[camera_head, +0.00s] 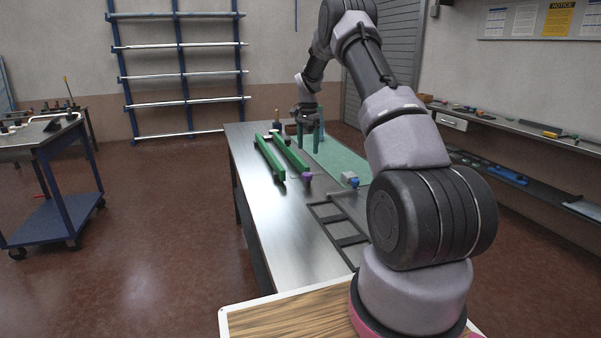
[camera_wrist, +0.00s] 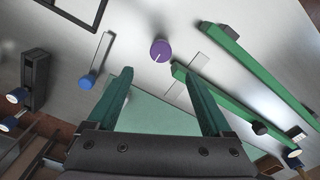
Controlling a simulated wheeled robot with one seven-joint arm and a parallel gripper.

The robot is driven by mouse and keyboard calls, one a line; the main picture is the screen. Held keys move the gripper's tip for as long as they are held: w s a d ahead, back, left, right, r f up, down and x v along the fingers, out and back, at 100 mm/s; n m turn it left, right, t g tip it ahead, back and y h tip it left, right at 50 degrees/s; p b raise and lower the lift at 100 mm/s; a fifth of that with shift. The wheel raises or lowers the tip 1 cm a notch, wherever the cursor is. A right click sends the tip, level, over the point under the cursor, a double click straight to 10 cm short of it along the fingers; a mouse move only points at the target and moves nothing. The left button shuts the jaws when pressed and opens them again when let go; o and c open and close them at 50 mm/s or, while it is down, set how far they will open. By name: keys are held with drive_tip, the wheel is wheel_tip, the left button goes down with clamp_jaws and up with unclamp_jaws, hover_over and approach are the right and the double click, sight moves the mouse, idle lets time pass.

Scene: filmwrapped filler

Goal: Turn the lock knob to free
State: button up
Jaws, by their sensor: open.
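A round purple knob (camera_head: 308,176) stands on the metal bench beside the near end of the green rails. In the wrist view the purple knob (camera_wrist: 161,50) shows from above, with a short white line running from its middle toward its lower-left edge. My gripper (camera_head: 310,130) is above the far part of the bench, beyond the knob. In the wrist view my gripper (camera_wrist: 158,75) is open with nothing between its two green fingers. The knob appears just past the fingertips there, apart from them. No lock label is readable on it.
Two green rails (camera_head: 268,157) lie lengthwise on the bench (camera_head: 250,160). A blue-ended lever (camera_wrist: 88,80) lies left of the knob in the wrist view. A green mat (camera_head: 340,160) and a dark frame (camera_head: 345,240) are also there. A blue cart (camera_head: 50,150) stands left.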

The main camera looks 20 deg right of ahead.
sight(307, 174)
wheel_tip(307, 174, down, 12)
drive_tip(key=shift+w+r, duration=0.15)
drive_tip(key=shift+r, duration=0.1)
idle(0.3)
clamp_jaws()
